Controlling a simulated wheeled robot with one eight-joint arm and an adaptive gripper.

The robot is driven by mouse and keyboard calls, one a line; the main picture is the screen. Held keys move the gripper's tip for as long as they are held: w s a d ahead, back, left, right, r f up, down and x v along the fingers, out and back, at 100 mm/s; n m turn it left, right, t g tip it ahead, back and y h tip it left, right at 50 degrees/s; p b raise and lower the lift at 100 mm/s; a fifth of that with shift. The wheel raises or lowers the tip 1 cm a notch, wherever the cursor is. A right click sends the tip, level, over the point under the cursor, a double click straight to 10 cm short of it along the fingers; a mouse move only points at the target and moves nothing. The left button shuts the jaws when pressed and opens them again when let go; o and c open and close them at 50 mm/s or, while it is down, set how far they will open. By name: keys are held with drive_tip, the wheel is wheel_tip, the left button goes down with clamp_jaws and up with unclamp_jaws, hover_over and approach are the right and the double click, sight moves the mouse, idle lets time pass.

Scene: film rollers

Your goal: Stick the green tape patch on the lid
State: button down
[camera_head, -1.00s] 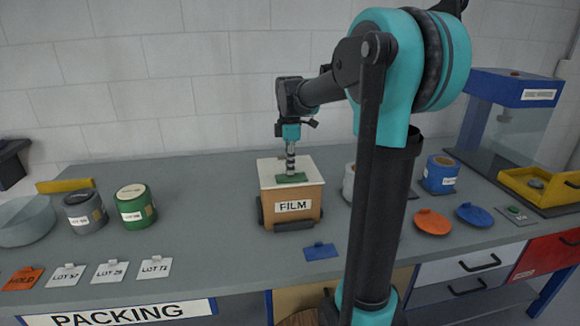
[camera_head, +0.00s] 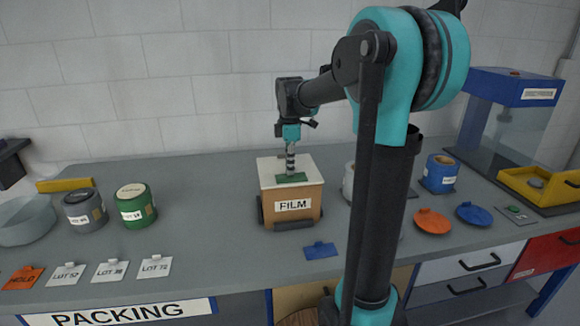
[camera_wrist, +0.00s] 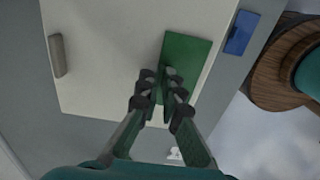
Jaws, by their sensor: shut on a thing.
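The green tape patch (camera_head: 292,178) lies flat against the top of the white lid (camera_head: 272,168) on the box labelled FILM (camera_head: 291,203). In the wrist view the patch (camera_wrist: 188,55) is a green rectangle over the pale lid (camera_wrist: 110,50), near its edge. My gripper (camera_head: 291,172) points down at the patch from above. In the wrist view its fingers (camera_wrist: 160,90) are shut on the near part of the patch. Whether the whole underside of the patch touches the lid cannot be told.
A blue patch (camera_head: 321,250) lies on the bench in front of the box. Orange (camera_head: 432,221) and blue (camera_head: 474,214) discs lie to the right.

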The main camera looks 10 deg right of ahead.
idle(0.4)
drive_tip(key=c, duration=1.6)
unclamp_jaws()
drive_tip(key=shift+c, duration=0.2)
drive_tip(key=shift+o, duration=0.5)
drive_tip(key=o, duration=0.5)
drive_tip(key=shift+r, duration=0.1)
drive_tip(key=shift+r, duration=3.35)
